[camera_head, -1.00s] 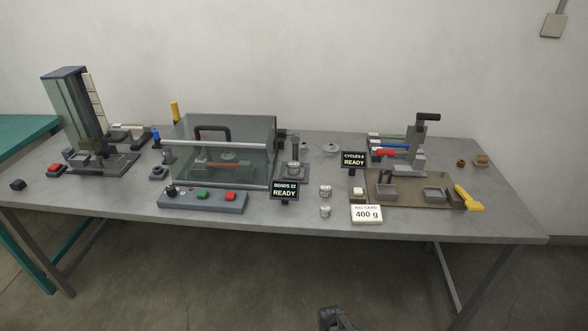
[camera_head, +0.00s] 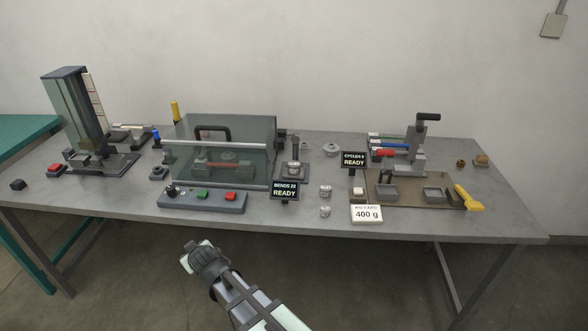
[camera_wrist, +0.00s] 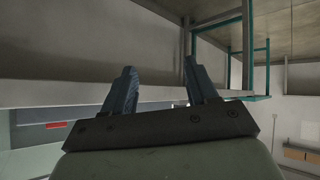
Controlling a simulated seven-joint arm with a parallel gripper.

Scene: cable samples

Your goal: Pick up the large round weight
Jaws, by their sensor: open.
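Several round metal pieces stand on the grey table in the head view. The widest looks like the large round weight (camera_head: 331,149), a low silver disc behind the left display stand's right side. Two smaller silver cylinders, a rear one (camera_head: 326,190) and a front one (camera_head: 325,211), stand near the front edge. My gripper (camera_wrist: 161,80) is open and empty in the wrist view, its two dark fingers apart. In the head view my arm's end is in front of the table, left of and well short of the weights; its fingertips are not clear there.
A clear-covered box (camera_head: 222,150) stands left of the weights, with a button panel (camera_head: 202,201) before it. The displays (camera_head: 285,191) and (camera_head: 353,160) and a 400 g card (camera_head: 367,213) stand close to the cylinders.

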